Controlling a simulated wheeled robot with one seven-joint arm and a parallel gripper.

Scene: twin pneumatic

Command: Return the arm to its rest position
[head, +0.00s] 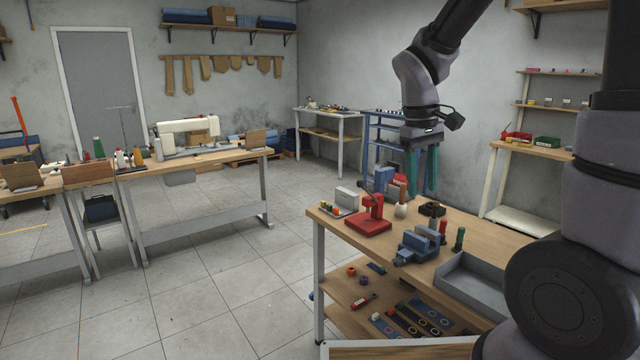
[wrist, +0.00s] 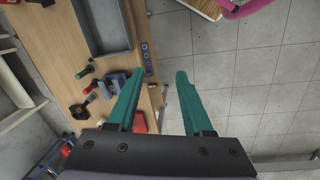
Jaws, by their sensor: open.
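My arm reaches in from the upper right in the head view. My gripper (head: 422,172) hangs pointing down above the far part of the workbench (head: 475,222). In the wrist view my gripper (wrist: 160,88) shows two teal fingers spread apart with nothing between them. One finger overlaps the bench edge in that view, the other is over the tiled floor. I cannot tell the exact height above the bench.
The bench carries a red press (head: 372,214), a blue vise (head: 418,245), small bottles and a grey tray (head: 472,285). A lower shelf (head: 350,318) holds small parts. A sewing table (head: 200,160) stands at the left. Open tiled floor (head: 215,290) lies between.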

